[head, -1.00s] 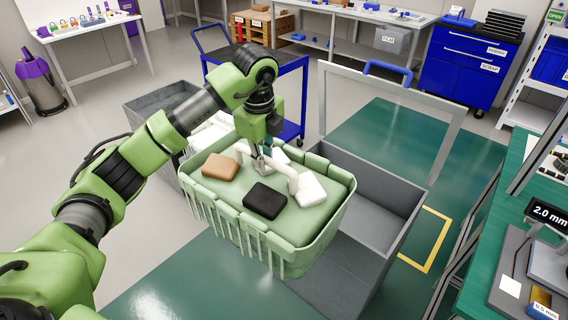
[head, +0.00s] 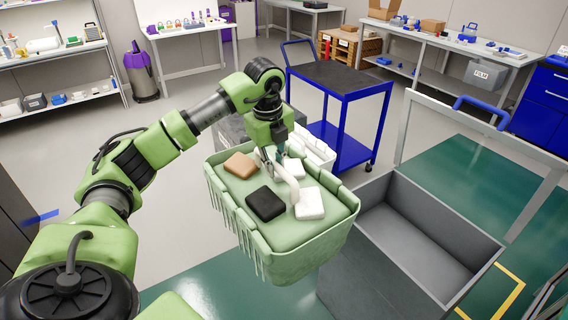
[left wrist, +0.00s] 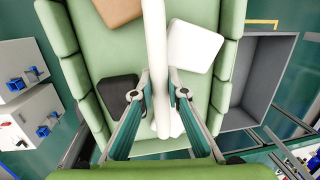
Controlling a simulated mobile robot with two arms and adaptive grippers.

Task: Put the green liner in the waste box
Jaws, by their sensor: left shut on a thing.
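The green liner (head: 322,238) is a ribbed, basket-like tub with a pale arched handle (head: 292,188). Brown, black and white blocks lie on its green inner surface. My left gripper (head: 273,158) is shut on the handle from above; in the left wrist view the handle passes between the two fingers (left wrist: 160,80). The liner hangs in front of the arm, left of an open grey box (head: 415,238), which looks empty and seems to be the waste box. The liner's near right side covers part of that box's left side. My right gripper is out of view.
A grey frame (head: 410,130) with a blue handle stands up behind the open box. Another grey box with a white ribbed tub (head: 317,150) is behind the liner, partly hidden. A blue cart (head: 345,115) stands farther back. Green floor is clear at the front.

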